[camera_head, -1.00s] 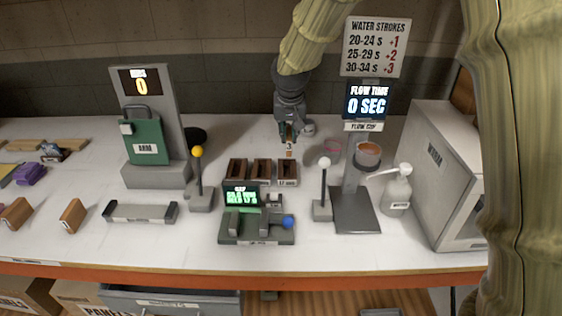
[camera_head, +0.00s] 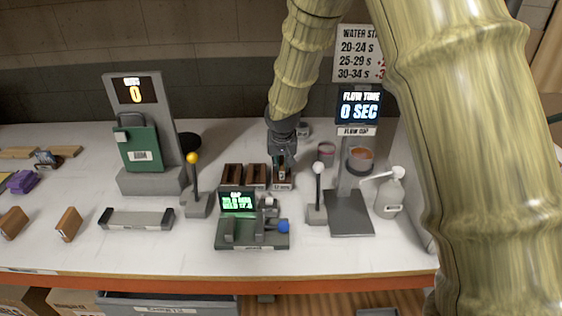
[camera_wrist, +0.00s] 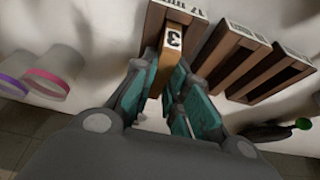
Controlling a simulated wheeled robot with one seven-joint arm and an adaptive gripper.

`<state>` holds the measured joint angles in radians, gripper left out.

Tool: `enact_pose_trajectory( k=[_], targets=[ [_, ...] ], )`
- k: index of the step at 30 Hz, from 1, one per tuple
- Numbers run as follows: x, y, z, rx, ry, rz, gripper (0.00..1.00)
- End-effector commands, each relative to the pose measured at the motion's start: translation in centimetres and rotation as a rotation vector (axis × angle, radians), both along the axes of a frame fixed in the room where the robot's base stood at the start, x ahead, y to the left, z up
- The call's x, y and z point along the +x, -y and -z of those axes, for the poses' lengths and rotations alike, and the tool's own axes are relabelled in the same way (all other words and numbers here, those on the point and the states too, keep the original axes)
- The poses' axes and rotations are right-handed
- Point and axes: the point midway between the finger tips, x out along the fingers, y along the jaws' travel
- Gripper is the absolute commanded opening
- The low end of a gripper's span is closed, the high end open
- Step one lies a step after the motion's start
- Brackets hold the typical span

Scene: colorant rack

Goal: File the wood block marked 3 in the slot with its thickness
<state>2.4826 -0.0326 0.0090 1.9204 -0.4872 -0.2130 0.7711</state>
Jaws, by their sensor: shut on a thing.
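My gripper (camera_head: 283,164) is shut on the wood block marked 3. In the wrist view, the fingers (camera_wrist: 172,92) hold the block (camera_wrist: 172,52) on both sides, its white label 3 near the far end. Three dark wooden slots stand in a row. The gripper is over the rightmost slot (camera_head: 283,183) in the head view, which is the leftmost slot (camera_wrist: 198,32) in the wrist view. The block lies between that slot's side walls in the wrist view; how deep it sits is hidden. The other slots (camera_head: 232,173) and (camera_head: 256,174) look empty.
A green gauge (camera_head: 252,232) with a lit screen stands in front of the slots. A white-knobbed lever (camera_head: 318,195) and flow cup stand (camera_head: 350,212) are to the right. A yellow-knobbed lever (camera_head: 194,185) is to the left.

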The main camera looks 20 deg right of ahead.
Motion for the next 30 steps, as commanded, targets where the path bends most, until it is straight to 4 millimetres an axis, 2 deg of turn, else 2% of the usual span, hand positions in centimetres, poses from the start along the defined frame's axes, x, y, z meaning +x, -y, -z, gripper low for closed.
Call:
enact_pose_trajectory(
  k=[12, 13, 16, 25, 30],
  targets=[
    [0.08, -0.06, 0.58, 0.0, 0.002, -0.001, 0.0],
    [0.08, -0.06, 0.53, 0.0, 0.002, -0.001, 0.18],
    [0.08, -0.07, 0.49, 0.0, 0.002, -0.001, 0.36],
    [0.09, -0.07, 0.43, 0.0, 0.002, -0.001, 0.36],
    [-0.06, -0.11, -0.33, 0.001, 0.004, -0.001, 0.36]
  ],
)
